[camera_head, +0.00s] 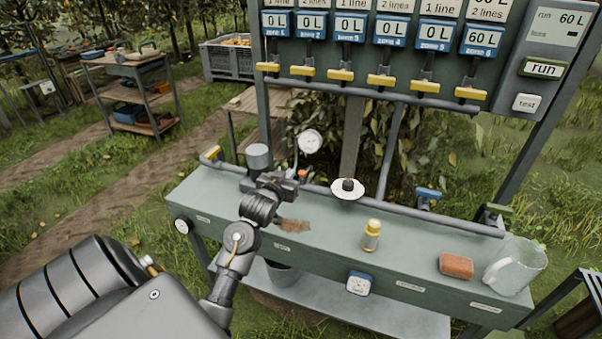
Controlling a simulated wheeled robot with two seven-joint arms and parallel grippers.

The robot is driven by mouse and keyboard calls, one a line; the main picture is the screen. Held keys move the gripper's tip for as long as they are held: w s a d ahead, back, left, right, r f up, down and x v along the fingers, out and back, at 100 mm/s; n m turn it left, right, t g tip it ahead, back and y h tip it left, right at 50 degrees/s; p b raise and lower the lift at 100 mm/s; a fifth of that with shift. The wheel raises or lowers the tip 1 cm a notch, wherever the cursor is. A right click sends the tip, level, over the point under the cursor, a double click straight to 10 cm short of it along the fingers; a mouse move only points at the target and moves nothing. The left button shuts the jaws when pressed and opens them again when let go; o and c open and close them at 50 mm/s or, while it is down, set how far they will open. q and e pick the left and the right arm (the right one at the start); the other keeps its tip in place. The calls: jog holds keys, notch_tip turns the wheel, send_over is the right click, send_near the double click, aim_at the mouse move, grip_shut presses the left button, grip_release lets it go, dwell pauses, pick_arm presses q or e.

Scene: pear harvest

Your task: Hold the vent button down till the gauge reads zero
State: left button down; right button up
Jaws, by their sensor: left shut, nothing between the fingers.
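A black button on a white disc (347,188), which looks like the vent button, sits by the grey pipe at the bench's back edge. A round white gauge (310,141) stands on the pipework behind the bench; its needle is too small to read. My left gripper (291,180) is shut and empty. It is over the bench's back left part, below the gauge and left of the black button, apart from the button. It partly hides the pipe fittings behind it. My right gripper is not in view.
The green bench (330,249) carries a yellow-capped bottle (371,236), a reddish sponge (456,265) and a clear jug (515,266). A grey cylinder (258,158) stands near my gripper. Above is a panel of zone displays with yellow levers (381,81). A bucket (284,275) is below.

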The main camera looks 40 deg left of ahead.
pick_arm(q)
jog(key=shift+w, duration=0.1)
jog(key=p, duration=0.1)
send_over(302, 173)
jog(key=s, duration=0.2)
jog(key=f, duration=0.6)
jog(key=shift+d+p, duration=0.35)
jog(key=shift+p, duration=0.05)
